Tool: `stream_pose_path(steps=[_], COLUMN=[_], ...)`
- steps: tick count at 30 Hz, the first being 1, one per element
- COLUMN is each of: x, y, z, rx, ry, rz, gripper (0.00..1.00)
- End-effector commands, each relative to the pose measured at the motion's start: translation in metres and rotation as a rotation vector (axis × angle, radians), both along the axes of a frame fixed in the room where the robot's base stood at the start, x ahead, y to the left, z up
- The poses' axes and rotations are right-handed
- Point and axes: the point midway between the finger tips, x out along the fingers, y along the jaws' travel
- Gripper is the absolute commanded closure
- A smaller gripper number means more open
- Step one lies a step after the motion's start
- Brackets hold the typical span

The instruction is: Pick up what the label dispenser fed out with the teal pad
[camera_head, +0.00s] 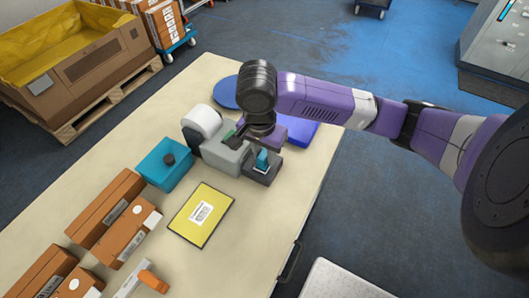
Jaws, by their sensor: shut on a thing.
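The label dispenser (222,157) is a grey machine with a white roll (203,121) at its back left, standing mid-table. A small teal piece (263,160), which looks like the teal pad, shows low at its right end, above a dark grey block (262,173). My gripper (255,142) points down over the dispenser's right end, close to the teal piece. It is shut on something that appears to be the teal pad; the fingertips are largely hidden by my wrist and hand. A fed-out label cannot be made out.
A teal box with a black knob (165,165) stands left of the dispenser. A yellow labelled package (200,215) lies in front. Brown cartons (105,209) fill the table's left. A blue disc (225,92) and a blue item (301,133) lie behind. The front right table is clear.

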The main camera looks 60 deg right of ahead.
Motion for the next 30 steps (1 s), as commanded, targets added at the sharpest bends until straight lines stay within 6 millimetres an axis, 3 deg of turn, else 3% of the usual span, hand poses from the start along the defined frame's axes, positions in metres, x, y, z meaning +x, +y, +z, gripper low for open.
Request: stream_pose_path(steps=[14, 30], x=[-0.001, 0.0], y=[0.001, 0.0], z=[0.0, 0.04], rx=[0.002, 0.002], ry=[0.005, 0.001], rz=[-0.001, -0.001], gripper=[1.0, 1.0])
